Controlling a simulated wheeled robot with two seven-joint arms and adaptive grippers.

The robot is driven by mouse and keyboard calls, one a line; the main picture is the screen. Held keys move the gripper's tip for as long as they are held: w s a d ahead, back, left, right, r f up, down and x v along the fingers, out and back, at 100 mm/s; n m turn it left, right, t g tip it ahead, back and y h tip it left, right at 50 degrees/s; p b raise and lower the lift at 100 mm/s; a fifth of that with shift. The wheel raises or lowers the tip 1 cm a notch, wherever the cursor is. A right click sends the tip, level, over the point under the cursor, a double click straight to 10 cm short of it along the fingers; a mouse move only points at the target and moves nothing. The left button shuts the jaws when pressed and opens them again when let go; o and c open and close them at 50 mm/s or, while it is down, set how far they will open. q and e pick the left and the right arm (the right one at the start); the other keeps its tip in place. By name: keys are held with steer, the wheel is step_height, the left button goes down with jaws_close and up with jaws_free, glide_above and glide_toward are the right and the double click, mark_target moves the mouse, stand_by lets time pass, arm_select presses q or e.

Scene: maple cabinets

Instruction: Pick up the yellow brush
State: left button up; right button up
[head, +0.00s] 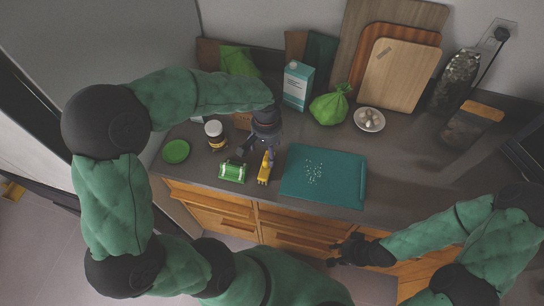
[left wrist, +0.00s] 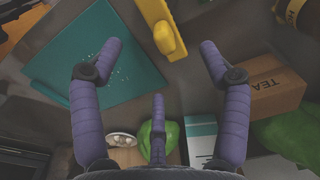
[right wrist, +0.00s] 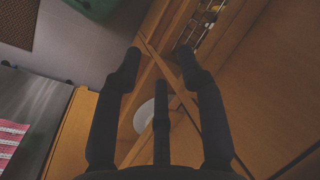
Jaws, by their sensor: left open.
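The yellow brush (head: 265,168) lies on the dark counter near its front edge, between a green sponge-like item and the teal cutting board. In the left wrist view the yellow brush (left wrist: 162,26) shows at the top, between and beyond my fingertips. My left gripper (left wrist: 161,47) is open and empty, pointing down above the counter; in the head view it (head: 255,150) is just behind the brush. A gap between fingers and brush cannot be judged exactly. My right gripper (head: 340,252) is in front of the drawers, its fingers apart and empty in the right wrist view (right wrist: 157,54).
The teal cutting board (head: 338,184) with white bits lies right of the brush. The green item (head: 232,172), a jar (head: 214,134) and a green lid (head: 176,151) are to the left.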

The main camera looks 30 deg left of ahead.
mark_target(267, 160)
arm_select(q)
step_height(267, 160, down, 4)
steer(key=shift+s+f+b, duration=0.1)
steer(key=shift+s+b, duration=0.05)
steer(key=shift+b, duration=0.2)
steer(key=shift+w+d+f+b, duration=0.1)
steer(key=shift+f+b, duration=0.1)
steer(key=shift+f, duration=0.85)
steer(key=shift+w+a+f+b, duration=0.1)
steer(key=shift+f+b, duration=0.15)
steer(key=shift+f, duration=0.8)
steer(key=shift+w+d+f+b, duration=0.1)
steer(key=shift+f+b, duration=0.1)
steer(key=shift+f, duration=0.85)
steer(key=shift+r, duration=0.1)
steer(key=c, duration=1.3)
